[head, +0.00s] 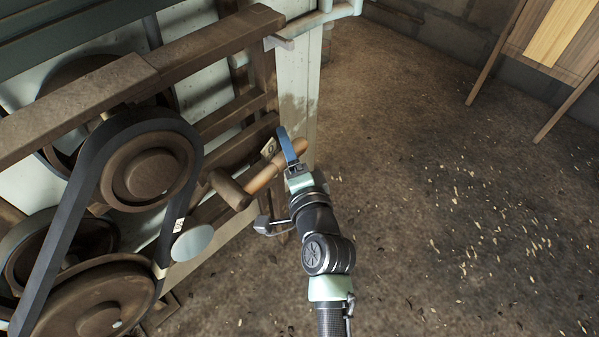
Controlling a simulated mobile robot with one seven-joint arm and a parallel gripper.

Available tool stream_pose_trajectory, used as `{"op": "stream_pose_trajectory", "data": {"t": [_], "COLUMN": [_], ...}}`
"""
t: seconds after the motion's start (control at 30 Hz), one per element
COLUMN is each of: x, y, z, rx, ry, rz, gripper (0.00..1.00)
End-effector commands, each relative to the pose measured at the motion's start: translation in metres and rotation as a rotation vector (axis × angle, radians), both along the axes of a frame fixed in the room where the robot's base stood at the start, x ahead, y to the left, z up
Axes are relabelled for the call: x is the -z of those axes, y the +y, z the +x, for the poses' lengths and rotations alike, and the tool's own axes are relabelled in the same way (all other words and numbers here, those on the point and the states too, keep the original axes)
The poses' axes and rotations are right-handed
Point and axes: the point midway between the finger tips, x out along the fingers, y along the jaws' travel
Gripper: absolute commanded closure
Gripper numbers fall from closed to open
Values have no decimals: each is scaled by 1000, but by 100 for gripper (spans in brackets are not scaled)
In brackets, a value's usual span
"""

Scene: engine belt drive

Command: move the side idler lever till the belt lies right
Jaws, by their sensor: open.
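The black belt (72,205) runs around a brown upper pulley (150,174) and down to a larger lower pulley (95,300). A pale grey disc (192,243), perhaps the idler, sits close to the belt's right run; I cannot tell if they touch. The lever's light wooden handle (262,179) slants up to the right from a dark brown cylinder (230,189). My gripper (287,146) is open at the handle's outer end. One blue finger crosses in front of the handle; the other finger is not clearly seen, and contact is unclear.
A brown beam (90,105) crosses above the upper pulley, and a pale machine post (310,85) stands just behind my gripper. Small tags show near the belt and the handle. The littered floor (450,190) to the right is open. A wooden table (555,35) stands far right.

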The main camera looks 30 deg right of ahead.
Motion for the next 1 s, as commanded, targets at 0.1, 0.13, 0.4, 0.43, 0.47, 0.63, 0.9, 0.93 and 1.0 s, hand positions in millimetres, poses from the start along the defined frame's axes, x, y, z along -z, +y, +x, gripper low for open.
{"op": "stream_pose_trajectory", "data": {"t": [0.1,0.13,0.4,0.43,0.47,0.63,0.9,0.93,1.0], "x": [-4,-4,-10,-10,-11,-13,-14,-14,-14], "y": [4,5,13,14,15,17,18,18,18], "z": [-23,-30,-80,-84,-88,-104,-110,-109,-109], "rx": [1,1,2,2,2,1,0,0,1], "ry": [4,4,3,4,3,2,1,1,1], "rz": [1,1,0,0,0,0,0,0,0], "gripper": [31,31,31,31,31,31,31,31,31]}}
